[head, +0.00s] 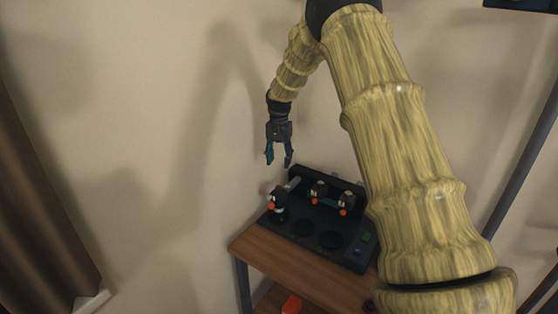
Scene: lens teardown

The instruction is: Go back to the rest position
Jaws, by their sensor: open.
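My gripper (279,157) hangs fingers down at the end of my arm, in the middle of the head view. Its two fingers are apart and nothing is between them. In the picture it is above and at the back left of a black station (297,241) on a small wooden table. I cannot tell the exact height gap. The station carries several small dark parts with red-orange tips. One such part (279,199) stands at the left, and two more, a middle one (319,190) and a right one (346,200), are near the back. Two dark round spots are in the station's front.
The wooden table (262,252) has a bare front-left edge. An orange-red object (291,305) is below it. A beige wall (120,110) is behind, with my arm's shadow on it. A brown curtain (35,200) hangs at the left. The air around my gripper looks clear.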

